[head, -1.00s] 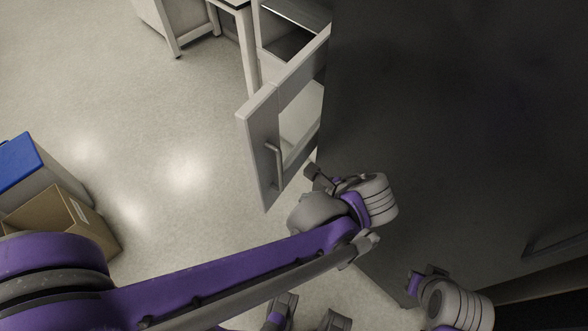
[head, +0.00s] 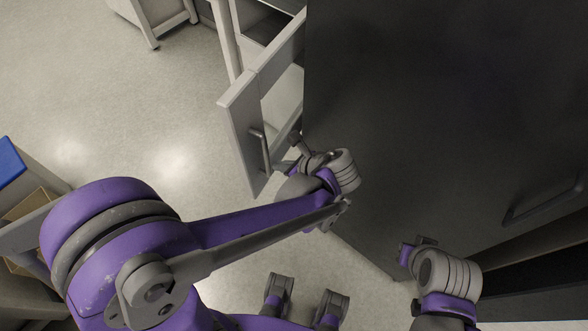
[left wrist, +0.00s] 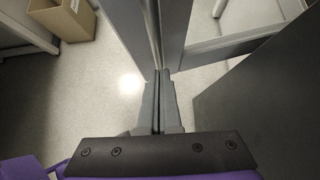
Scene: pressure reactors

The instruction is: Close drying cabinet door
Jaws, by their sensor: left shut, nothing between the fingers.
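The open cabinet door (head: 236,130) is a pale grey framed panel with a window and a bar handle (head: 259,146). It stands swung out left of a large dark panel. My left gripper (head: 297,138) is shut and empty, close to the inner, window side of the door near its free end. In the left wrist view the shut fingertips (left wrist: 162,72) point at the lower part of the door's edge (left wrist: 150,30); I cannot tell whether they touch. My right gripper (head: 416,246) is at the lower right before the dark panel; its finger state is unclear.
The dark panel (head: 400,110) with its handle (head: 540,205) fills the right side. A cardboard box (left wrist: 60,18) and a blue-topped bin (head: 10,160) stand at the left. A white bench is at the back. Floor (head: 150,110) left of the door is clear.

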